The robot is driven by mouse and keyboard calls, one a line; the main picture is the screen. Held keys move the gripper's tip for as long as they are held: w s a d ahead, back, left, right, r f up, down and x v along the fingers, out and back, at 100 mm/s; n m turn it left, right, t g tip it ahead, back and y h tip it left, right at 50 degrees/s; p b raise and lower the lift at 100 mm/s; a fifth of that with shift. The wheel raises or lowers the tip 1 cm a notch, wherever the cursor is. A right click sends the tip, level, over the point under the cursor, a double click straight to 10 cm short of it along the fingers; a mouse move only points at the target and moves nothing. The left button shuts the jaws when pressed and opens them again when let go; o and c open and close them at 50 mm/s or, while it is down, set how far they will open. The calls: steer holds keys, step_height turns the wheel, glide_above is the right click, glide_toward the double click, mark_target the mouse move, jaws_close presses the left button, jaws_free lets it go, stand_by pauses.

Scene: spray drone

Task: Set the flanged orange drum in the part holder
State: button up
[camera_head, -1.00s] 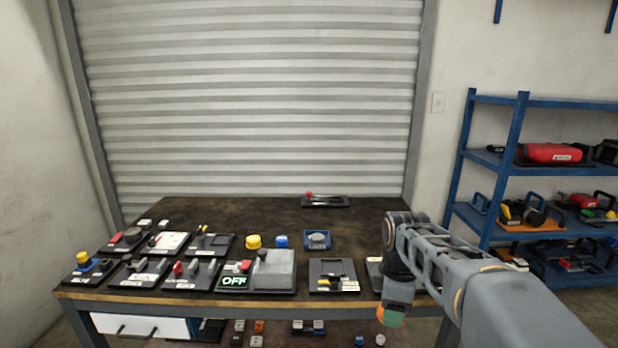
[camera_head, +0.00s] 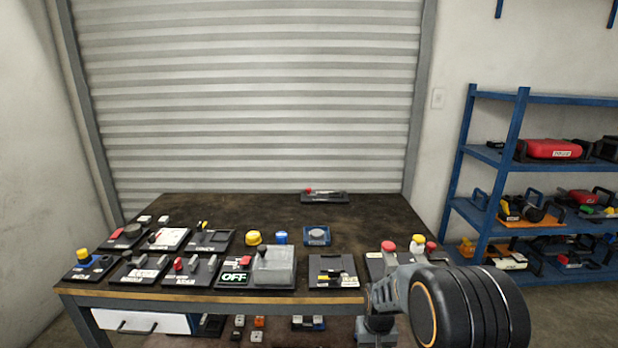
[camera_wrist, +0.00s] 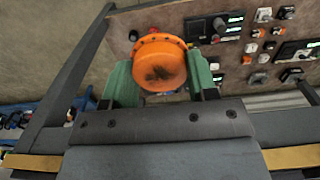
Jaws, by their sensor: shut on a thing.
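The orange drum (camera_wrist: 160,68) shows in the wrist view, with a round flange at its far end and dark marks on its near face. My gripper (camera_wrist: 160,84) is shut on it, with one green finger on each side. In the head view my wrist is low at the table's front right edge, and the drum and fingers are out of sight. I cannot tell for sure which thing is the part holder; a blue square block with a grey round top (camera_head: 317,236) stands on the table.
The wrist view shows a lower shelf (camera_wrist: 170,18) with small blocks and modules beyond the drum. A blue rack (camera_head: 515,150) stands at the right.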

steer(key=r+p, duration=0.1)
steer(key=p, duration=0.1)
steer(key=r+p, duration=0.3)
steer(key=p, duration=0.2)
steer(key=shift+s+r, duration=0.15)
steer(key=shift+s, duration=0.1)
steer(key=r+p, duration=0.1)
steer(key=p, duration=0.2)
steer(key=shift+s+p, duration=0.35)
steer(key=shift+s, duration=0.05)
steer(key=shift+s+p, duration=0.15)
steer(key=shift+p, duration=0.35)
